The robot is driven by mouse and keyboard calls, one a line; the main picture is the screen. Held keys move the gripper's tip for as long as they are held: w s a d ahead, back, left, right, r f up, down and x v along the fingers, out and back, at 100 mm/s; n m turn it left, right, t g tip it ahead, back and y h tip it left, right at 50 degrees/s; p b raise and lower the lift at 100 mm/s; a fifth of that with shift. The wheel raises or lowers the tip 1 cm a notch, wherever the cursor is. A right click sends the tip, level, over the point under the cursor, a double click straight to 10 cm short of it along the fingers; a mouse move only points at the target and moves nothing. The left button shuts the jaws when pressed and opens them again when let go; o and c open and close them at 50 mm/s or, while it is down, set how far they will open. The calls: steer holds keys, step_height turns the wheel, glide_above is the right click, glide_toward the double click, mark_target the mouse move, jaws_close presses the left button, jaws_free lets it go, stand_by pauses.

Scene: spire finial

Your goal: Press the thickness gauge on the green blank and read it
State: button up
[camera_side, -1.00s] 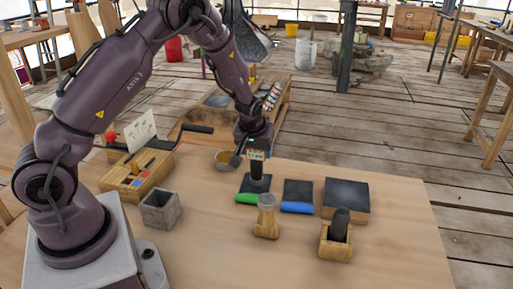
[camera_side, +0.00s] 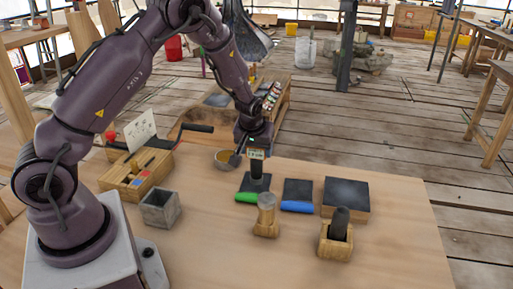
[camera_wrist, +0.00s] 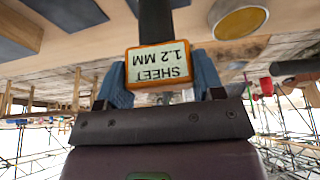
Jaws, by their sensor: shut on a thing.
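My gripper (camera_side: 255,148) is shut on the thickness gauge (camera_side: 257,169), a dark upright rod with an orange-framed display. The gauge's foot stands on the green blank (camera_side: 246,197), a dark square sheet with a green front edge, and appears to touch it. In the wrist view the gauge's display (camera_wrist: 160,65) sits between my two blue-grey fingers and reads, upside down, "SHEET 1.2 MM". The point where the gauge meets the sheet is out of that view.
A blue-edged blank (camera_side: 297,193) lies just right of the green one, with a thicker dark block (camera_side: 346,196) beyond. In front stand a wooden stamp-like piece (camera_side: 266,217) and a wooden holder (camera_side: 336,240). A grey box (camera_side: 160,209) is at left; a bowl (camera_side: 226,160) is behind.

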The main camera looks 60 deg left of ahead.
steer(key=shift+f, duration=0.1)
steer(key=shift+r, duration=2.6)
